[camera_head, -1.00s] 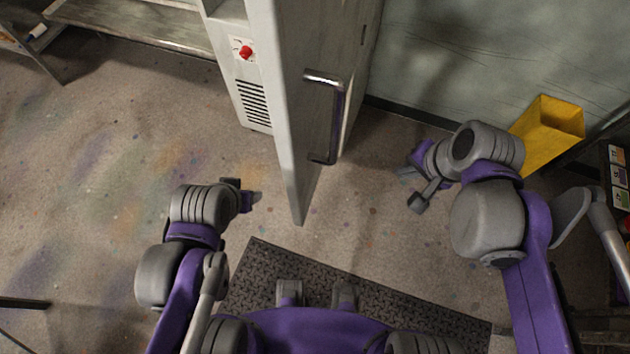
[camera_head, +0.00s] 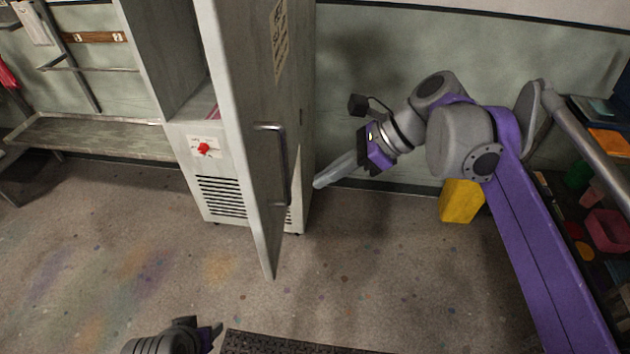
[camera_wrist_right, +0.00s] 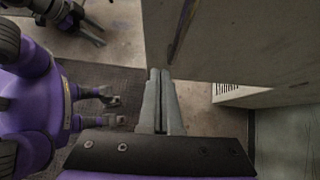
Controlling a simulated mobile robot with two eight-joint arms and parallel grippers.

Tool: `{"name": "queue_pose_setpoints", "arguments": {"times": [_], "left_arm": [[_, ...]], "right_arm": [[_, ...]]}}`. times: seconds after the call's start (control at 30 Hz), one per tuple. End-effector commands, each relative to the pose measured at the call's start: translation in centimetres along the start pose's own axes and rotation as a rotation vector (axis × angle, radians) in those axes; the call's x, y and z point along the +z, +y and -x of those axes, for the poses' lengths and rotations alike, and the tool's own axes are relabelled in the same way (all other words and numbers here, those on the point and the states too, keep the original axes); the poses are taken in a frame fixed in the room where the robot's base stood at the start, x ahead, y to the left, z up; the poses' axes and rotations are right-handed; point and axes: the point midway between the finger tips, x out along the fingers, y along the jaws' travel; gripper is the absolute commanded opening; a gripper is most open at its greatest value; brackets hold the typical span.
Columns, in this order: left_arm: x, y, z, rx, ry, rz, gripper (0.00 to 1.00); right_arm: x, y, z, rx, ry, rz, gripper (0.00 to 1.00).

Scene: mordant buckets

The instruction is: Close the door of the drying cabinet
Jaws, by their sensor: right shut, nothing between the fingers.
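The drying cabinet (camera_head: 175,150) is a tall grey unit with a red knob and a slatted vent. Its door (camera_head: 237,120) stands open, swung out towards me, with a bar handle (camera_head: 284,165) on its right face. My right gripper (camera_head: 318,184) is shut and empty, pointing left, to the right of the door on the handle side. In the right wrist view, its closed fingers (camera_wrist_right: 159,74) point towards the lower edge of the door panel (camera_wrist_right: 245,40); contact cannot be told. My left gripper (camera_head: 212,333) is low at the bottom edge, left of the door, partly cut off.
A yellow bin (camera_head: 461,201) stands by the wall under my right arm. A shelf with pots and containers (camera_head: 607,230) is at the far right. A bench (camera_head: 90,138) is at the left. A dark mat (camera_head: 270,343) lies in front. The floor left of the door is clear.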

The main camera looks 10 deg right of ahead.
Motion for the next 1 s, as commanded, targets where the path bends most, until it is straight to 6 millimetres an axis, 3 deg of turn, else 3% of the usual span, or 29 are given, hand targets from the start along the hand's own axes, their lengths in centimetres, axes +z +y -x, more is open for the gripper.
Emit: {"name": "queue_pose_setpoints", "arguments": {"times": [0.37, 0.6, 1.0], "left_arm": [[0.0, 0.0, 0.0, 0.000, 0.000, 0.000, 0.57], [-0.6, 0.0, 0.6, 0.000, 0.005, 0.000, 0.57], [-0.6, 0.0, 0.6, 0.000, 0.005, 0.000, 0.57]], "right_arm": [[0.0, 0.1, -8.1, 0.004, 0.000, 0.005, 0.00], [2.4, 0.1, -10.1, 0.001, 0.002, 0.004, 0.00], [2.8, 0.1, -10.6, -0.001, 0.002, 0.003, 0.00]]}}
